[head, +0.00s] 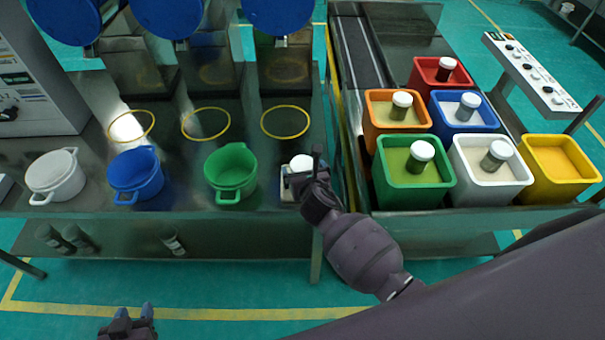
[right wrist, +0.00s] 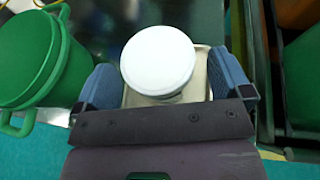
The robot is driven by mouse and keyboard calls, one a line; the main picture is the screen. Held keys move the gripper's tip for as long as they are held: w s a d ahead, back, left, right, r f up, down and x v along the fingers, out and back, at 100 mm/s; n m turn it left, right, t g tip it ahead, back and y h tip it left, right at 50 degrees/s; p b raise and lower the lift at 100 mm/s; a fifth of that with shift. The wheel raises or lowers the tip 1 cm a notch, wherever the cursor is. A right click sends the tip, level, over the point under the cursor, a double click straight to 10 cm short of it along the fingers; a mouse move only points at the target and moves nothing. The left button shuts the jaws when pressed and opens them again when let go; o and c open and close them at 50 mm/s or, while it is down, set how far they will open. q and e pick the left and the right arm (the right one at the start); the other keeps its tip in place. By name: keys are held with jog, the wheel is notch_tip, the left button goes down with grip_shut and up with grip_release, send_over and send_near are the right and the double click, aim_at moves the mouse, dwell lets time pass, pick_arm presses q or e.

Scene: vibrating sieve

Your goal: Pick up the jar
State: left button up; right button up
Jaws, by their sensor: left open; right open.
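A jar with a white lid (head: 301,162) stands on the left bench, just right of the green pot. In the right wrist view its round white lid (right wrist: 158,58) sits between the two blue fingers of my right gripper (right wrist: 164,82), over a small beige tray (right wrist: 197,86). The fingers are open, one on each side, with gaps visible beside the lid. The jar's body is mostly hidden under the lid. In the head view my right gripper (head: 305,180) partly covers the jar's front. My left gripper (head: 137,312) is open and empty, low in front of the bench.
A green pot (head: 231,173) stands close left of the jar, with blue (head: 135,175) and white (head: 55,177) pots beyond. Right of the bench gap, coloured bins, including a green one (head: 414,187), mostly hold lidded jars. More jars lie on the lower shelf.

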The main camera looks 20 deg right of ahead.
jog(key=shift+x, duration=0.85)
pick_arm(q)
jog(key=shift+s+f, duration=0.25)
jog(key=shift+f, duration=0.15)
jog(key=shift+s, duration=0.1)
pick_arm(e)
jog(key=c, duration=1)
jog(key=shift+c, duration=0.2)
pick_arm(q)
jog(key=shift+w, duration=0.2)
pick_arm(e)
jog(key=shift+r, duration=0.1)
